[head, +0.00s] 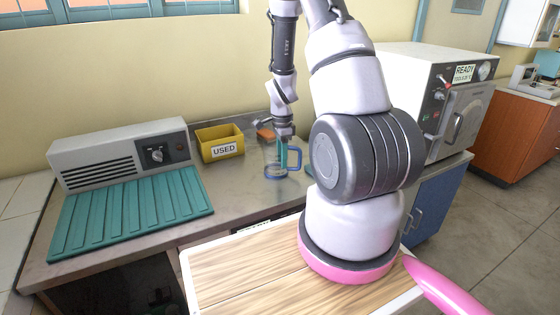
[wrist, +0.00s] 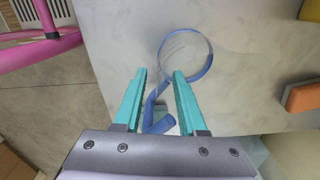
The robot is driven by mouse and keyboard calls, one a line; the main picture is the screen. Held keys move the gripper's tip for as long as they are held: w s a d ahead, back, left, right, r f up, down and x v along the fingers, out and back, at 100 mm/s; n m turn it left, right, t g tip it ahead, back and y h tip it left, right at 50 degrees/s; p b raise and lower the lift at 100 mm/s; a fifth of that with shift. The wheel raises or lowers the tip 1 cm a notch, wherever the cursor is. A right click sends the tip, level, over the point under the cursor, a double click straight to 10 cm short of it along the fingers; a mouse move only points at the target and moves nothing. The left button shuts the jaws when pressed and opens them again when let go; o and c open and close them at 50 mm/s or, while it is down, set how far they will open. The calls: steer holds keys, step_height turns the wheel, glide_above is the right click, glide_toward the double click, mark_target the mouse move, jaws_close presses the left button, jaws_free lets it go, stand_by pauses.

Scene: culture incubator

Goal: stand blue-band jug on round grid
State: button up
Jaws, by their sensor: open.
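The blue-band jug (head: 298,158) is clear with blue edging and a blue handle. It stands on the grey metal counter, left of my arm in the head view. In the wrist view its round blue-edged body (wrist: 187,58) lies just beyond my fingertips, and its blue handle (wrist: 160,118) shows between my fingers. My gripper (head: 284,160) is low at the jug, with its teal fingers apart; in the wrist view the gripper (wrist: 160,75) is open around the handle side. I cannot tell whether a finger touches it. I cannot make out a round grid; my arm hides part of the counter.
A yellow bin marked USED (head: 220,143) and an orange block (head: 265,132) stand behind the jug. A grey unit with a dial (head: 120,156) and a teal ribbed mat (head: 130,212) are at left. A white READY machine (head: 415,75) stands at right, behind my arm.

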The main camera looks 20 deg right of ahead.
steer(key=shift+c, duration=0.2)
jaws_close()
stand_by(1.2)
